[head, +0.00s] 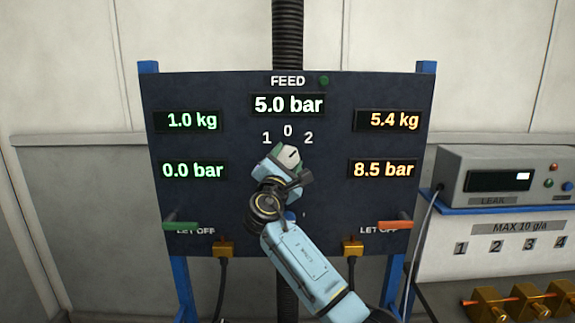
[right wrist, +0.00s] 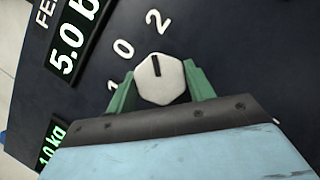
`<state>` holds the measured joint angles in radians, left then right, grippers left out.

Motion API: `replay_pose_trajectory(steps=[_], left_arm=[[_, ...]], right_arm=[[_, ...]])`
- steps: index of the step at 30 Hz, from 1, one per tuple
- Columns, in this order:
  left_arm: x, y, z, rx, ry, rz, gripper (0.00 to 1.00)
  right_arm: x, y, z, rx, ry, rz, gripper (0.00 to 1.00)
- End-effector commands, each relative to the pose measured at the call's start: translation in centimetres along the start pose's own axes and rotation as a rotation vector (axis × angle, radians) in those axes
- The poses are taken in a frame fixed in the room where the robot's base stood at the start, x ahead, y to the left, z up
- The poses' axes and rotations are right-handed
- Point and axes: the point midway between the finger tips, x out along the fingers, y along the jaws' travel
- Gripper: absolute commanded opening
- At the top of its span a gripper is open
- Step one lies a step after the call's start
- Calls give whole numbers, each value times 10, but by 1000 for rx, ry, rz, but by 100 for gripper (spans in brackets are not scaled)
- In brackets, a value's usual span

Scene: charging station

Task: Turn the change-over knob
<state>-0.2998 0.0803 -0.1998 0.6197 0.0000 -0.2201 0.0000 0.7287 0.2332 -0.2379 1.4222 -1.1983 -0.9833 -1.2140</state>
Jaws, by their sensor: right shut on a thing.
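The change-over knob (head: 291,155) is a pale hexagonal knob with a black mark, on a dark upright panel (head: 235,90) below the printed 1, 0 and 2. In the right wrist view the knob (right wrist: 160,88) sits between the green fingers of my right gripper (right wrist: 155,92), which is shut on it. The black mark points close to the 2. In the head view my right gripper (head: 286,165) covers the lower part of the knob. My left gripper is not in view.
The panel reads 5.0 bar feed, 1.0 kg and 0.0 bar left, 5.4 kg and 8.5 bar right. A green lever (head: 182,225) and an orange lever (head: 394,225) stick out low. A grey leak box (head: 470,160) stands right, above several brass fittings (head: 520,303).

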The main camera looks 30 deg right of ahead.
Motion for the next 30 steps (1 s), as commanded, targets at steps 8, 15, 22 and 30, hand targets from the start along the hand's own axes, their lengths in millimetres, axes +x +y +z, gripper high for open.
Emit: replay_pose_trajectory(steps=[8, 15, 22, 30], left_arm=[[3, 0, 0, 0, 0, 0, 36], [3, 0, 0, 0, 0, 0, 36], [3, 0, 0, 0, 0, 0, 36], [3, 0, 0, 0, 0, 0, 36]], right_arm=[[0, -1, -1, 43, 2, -20, 30], [0, 0, -1, 48, 2, -21, 30], [0, 0, 0, 47, 2, -21, 67], [0, 0, 0, 45, 1, -19, 75]])
